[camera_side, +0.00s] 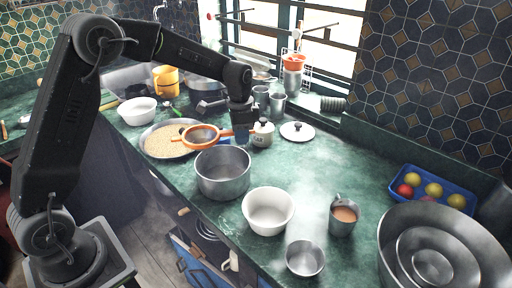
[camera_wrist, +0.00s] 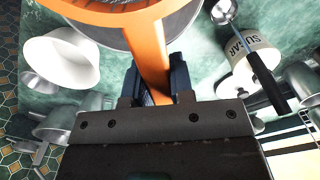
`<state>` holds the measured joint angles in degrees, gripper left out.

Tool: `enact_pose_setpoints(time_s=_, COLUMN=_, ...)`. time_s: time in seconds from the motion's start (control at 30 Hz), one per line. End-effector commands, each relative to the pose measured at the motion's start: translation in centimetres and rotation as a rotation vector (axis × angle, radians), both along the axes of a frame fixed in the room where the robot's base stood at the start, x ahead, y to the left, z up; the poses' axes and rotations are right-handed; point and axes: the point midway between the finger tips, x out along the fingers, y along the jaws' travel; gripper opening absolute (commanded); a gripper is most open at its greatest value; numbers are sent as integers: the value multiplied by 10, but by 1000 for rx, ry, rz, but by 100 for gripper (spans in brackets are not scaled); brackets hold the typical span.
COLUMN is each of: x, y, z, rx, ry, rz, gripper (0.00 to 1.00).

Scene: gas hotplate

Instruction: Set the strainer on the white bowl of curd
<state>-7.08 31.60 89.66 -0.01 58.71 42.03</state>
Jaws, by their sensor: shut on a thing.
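The strainer (camera_side: 200,136) has an orange rim and handle with a mesh bowl. My gripper (camera_side: 241,136) is shut on its handle, and the mesh end points left. In the side view it hangs over the grain plate and the back of the steel pot; its height is hard to tell. In the wrist view the orange handle (camera_wrist: 150,55) runs between my fingers (camera_wrist: 156,86). A white bowl (camera_side: 268,210) stands at the front, right of the pot; another white bowl (camera_side: 137,110) stands at the back left. I cannot tell which holds curd.
A steel pot (camera_side: 223,182) stands between the strainer and the front bowl. The grain plate (camera_side: 148,152) lies behind it. A sugar tin (camera_side: 263,135) stands close right of my gripper. A steel cup (camera_side: 343,217) stands right of the front bowl. The counter's middle right is clear.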

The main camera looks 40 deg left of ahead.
Motion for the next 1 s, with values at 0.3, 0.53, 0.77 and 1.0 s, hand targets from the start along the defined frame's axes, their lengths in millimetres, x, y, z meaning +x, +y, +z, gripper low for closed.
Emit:
enact_pose_setpoints(time_s=0.3, x=-25, y=49, z=33, rx=1, ry=-1, rz=3, gripper=0)
enact_pose_setpoints(time_s=0.53, x=-22, y=30, z=34, rx=-1, ry=2, rz=-70, gripper=0)
enact_pose_setpoints(time_s=0.77, x=-10, y=-66, z=18, rx=-1, ry=2, rz=-297, gripper=0)
enact_pose_setpoints(time_s=1.0, x=-22, y=-177, z=-2, rx=0, ry=3, rz=-551, gripper=0)
